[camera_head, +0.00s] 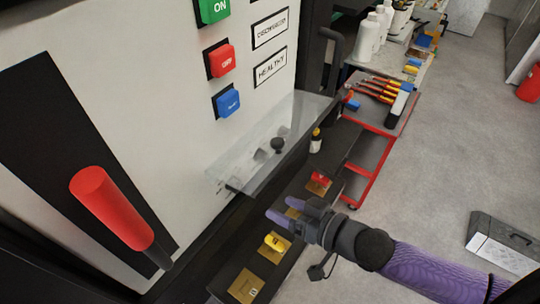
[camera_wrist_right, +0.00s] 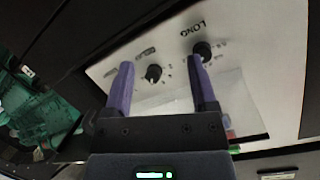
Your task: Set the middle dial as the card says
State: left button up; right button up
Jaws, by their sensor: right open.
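My right gripper (camera_head: 285,210) is open and empty, below and in front of the clear tilted cover (camera_head: 240,160) on the white panel. In the right wrist view the fingers (camera_wrist_right: 160,66) are apart and point at a white face with dials. One black dial (camera_wrist_right: 153,73) shows between the fingers. Another black dial (camera_wrist_right: 203,50) is by the right fingertip, under the word "LONG". No contact is clear. In the head view a dark knob (camera_head: 278,144) shows by the cover. Which dial is the middle one, and any setting card, I cannot tell. My left gripper is out of view.
A green ON button (camera_head: 213,10), a red button (camera_head: 221,61) and a blue button (camera_head: 227,101) stand out from the panel. A red lever handle (camera_head: 110,207) is at left. A tool cart (camera_head: 372,165) stands behind my right gripper. Open floor (camera_head: 450,150) lies at right.

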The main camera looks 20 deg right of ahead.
jog(key=w+d+r+t+y, duration=0.2)
jog(key=d+r, duration=0.2)
jog(key=d, duration=0.2)
jog(key=x, duration=0.9)
jog(key=shift+a+m+p, duration=0.3)
jog(key=shift+a+m, duration=0.1)
jog(key=shift+a, duration=0.1)
jog(key=shift+w, duration=0.1)
jog(key=shift+c, duration=0.3)
grip_shut()
